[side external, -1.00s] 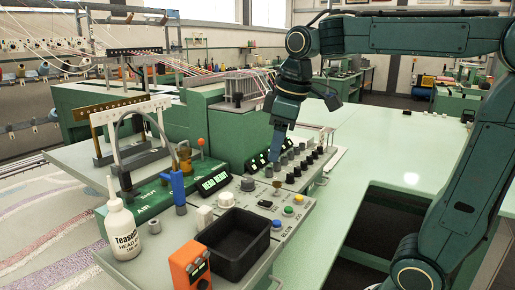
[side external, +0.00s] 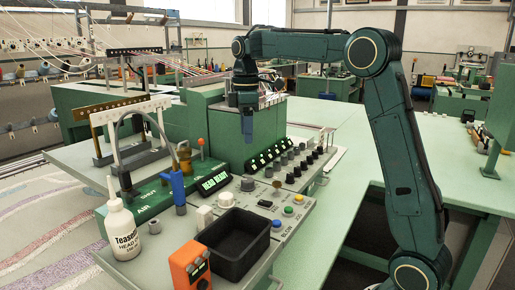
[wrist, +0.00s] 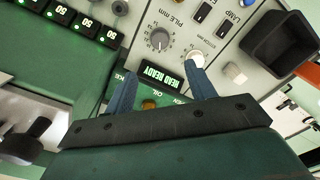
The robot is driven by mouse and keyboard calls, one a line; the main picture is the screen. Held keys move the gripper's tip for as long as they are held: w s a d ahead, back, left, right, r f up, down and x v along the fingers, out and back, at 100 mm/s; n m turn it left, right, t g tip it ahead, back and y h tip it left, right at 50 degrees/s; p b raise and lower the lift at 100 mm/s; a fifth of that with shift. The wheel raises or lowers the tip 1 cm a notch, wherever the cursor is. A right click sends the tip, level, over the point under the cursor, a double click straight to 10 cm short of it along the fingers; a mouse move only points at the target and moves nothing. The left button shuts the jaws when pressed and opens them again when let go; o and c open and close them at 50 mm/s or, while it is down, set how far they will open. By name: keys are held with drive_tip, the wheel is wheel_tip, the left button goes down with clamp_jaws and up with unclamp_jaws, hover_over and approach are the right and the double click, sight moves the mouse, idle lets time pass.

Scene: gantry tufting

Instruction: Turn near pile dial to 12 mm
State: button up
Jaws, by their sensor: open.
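The grey pile dial, a round knob labelled "PILE mm" (wrist: 160,39), sits on the light panel at the top middle of the wrist view. In the side view a grey knob (side external: 248,184) next to the HEAD READY display appears to be this dial. Its reading is too small to tell. My gripper (side external: 247,125) hangs pointing down above the console, apart from the dial. In the wrist view my gripper (wrist: 160,78) is open and empty, its two blue fingers on either side of the HEAD READY display, with the dial just beyond the fingertips.
A row of black knobs (side external: 307,159) and small green displays (side external: 265,155) stands behind the dial. A black tray (side external: 235,244), an orange box (side external: 190,264) and a white bottle (side external: 119,225) are in front.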

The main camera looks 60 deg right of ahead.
sight(247, 179)
drive_tip(key=shift+f, duration=0.1)
wheel_tip(247, 179, down, 14)
drive_tip(key=shift+r, duration=0.15)
idle(0.7)
drive_tip(key=shift+c, duration=0.2)
drive_tip(key=c, duration=0.9)
